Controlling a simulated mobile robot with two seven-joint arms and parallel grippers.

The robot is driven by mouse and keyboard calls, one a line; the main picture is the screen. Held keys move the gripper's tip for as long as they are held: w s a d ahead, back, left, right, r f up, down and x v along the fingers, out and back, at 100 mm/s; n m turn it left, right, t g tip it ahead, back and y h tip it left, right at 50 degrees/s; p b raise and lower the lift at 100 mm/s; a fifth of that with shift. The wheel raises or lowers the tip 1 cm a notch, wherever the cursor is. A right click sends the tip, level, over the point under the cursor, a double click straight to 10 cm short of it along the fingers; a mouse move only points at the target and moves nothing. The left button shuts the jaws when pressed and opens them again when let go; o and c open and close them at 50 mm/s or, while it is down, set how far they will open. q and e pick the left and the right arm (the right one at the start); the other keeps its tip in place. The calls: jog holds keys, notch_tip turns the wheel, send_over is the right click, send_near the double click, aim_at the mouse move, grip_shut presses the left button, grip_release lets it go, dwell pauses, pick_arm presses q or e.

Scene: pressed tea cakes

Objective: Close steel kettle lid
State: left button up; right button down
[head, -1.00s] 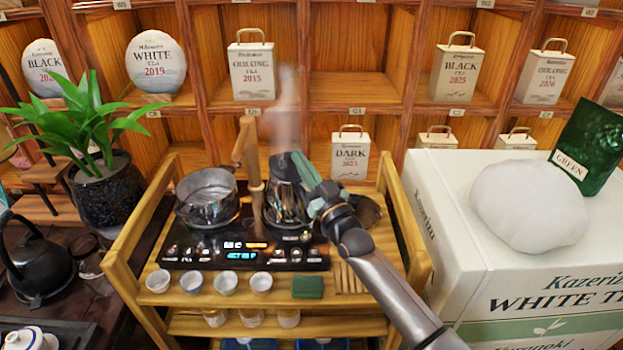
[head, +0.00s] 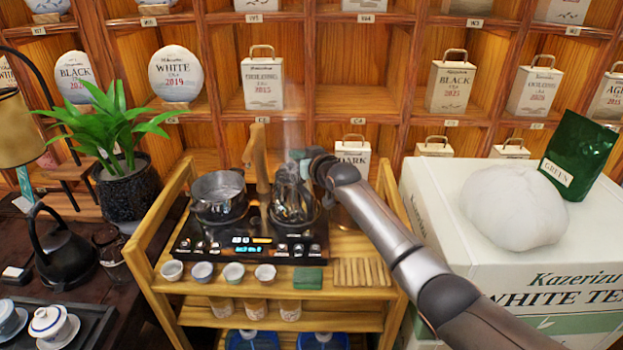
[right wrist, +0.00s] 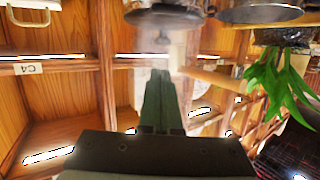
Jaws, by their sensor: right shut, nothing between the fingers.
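The steel kettle (head: 292,207) stands on the right side of the black cooktop (head: 250,243), and a pale plume like steam rises above it. An upright wooden handle (head: 257,160) stands at its left side. The kettle's top is partly blurred and close to my gripper, so I cannot tell how its lid sits. My right gripper (head: 298,158) is just above and behind the kettle, shut and empty. Its green fingers show pressed together in the right wrist view (right wrist: 160,85). I cannot tell whether they touch the kettle. My left gripper is out of view.
A steel pot (head: 218,198) sits left of the kettle. Several small cups (head: 233,272), a green block (head: 308,277) and a slatted wooden mat (head: 361,272) line the wooden cart's front. Shelves with tea tins (head: 262,78) stand behind. A large white box (head: 480,262) is at right.

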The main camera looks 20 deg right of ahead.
jog(key=shift+w+a+g, duration=0.1)
jog(key=shift+w+g, duration=0.2)
jog(key=shift+g, duration=0.1)
jog(key=shift+w+f, duration=0.1)
jog(key=shift+f, duration=0.15)
pick_arm(q)
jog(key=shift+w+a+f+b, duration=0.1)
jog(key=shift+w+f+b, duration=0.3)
jog(key=shift+b, duration=0.05)
pick_arm(e)
jog(key=shift+x, duration=0.8)
jog(key=shift+f, duration=0.15)
